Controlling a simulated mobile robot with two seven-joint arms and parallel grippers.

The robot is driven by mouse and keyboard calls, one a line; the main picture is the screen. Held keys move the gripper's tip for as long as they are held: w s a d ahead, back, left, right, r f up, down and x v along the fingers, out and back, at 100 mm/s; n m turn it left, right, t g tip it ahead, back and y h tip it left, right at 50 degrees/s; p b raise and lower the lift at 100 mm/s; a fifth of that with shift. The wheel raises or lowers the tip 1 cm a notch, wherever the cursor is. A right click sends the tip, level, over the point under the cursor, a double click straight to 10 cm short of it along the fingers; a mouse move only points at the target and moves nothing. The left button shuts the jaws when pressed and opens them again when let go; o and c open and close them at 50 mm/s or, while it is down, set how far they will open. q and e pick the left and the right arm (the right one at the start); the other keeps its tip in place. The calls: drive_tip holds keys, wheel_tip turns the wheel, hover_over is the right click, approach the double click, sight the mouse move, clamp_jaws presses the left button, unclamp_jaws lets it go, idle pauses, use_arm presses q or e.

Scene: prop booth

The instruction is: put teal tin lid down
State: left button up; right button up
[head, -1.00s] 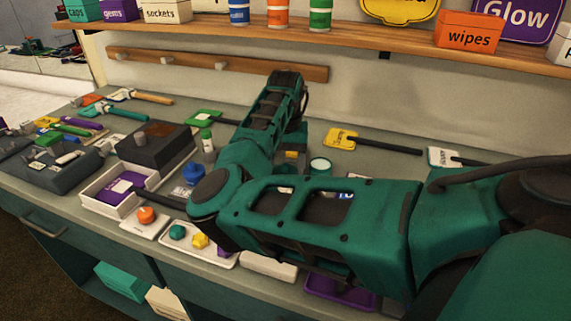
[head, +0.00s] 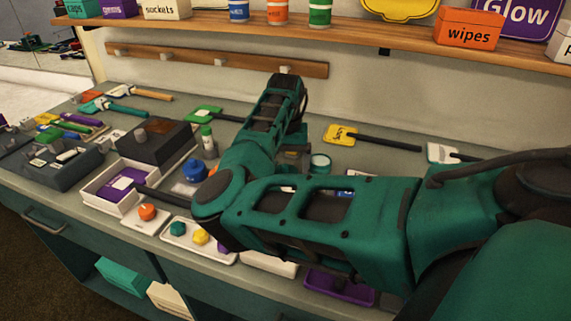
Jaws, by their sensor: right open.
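A small round thing with a teal rim and a pale middle, which looks like the teal tin lid (head: 320,162), lies on the grey counter (head: 385,170) just right of my right forearm. My right arm reaches in from the right, bends at the elbow and points towards the back wall. My right gripper (head: 292,156) is mostly hidden behind the forearm; a dark part of it shows close to the left of the lid. It is open, with nothing seen in it. My left gripper is not in view.
A yellow paddle (head: 341,134) and a white paddle (head: 441,153) lie at the back right. A blue lid (head: 194,170), a green-capped bottle (head: 207,142) and a white tray (head: 183,241) with coloured pieces lie left of my arm. A shelf (head: 350,28) overhangs the counter.

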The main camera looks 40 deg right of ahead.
sight(285, 167)
drive_tip(key=shift+w+r+b, duration=0.1)
drive_tip(key=shift+r+b, duration=0.4)
drive_tip(key=shift+r, duration=0.05)
wheel_tip(285, 167, up, 12)
drive_tip(key=p, duration=0.1)
drive_tip(key=shift+a, duration=0.1)
idle(0.3)
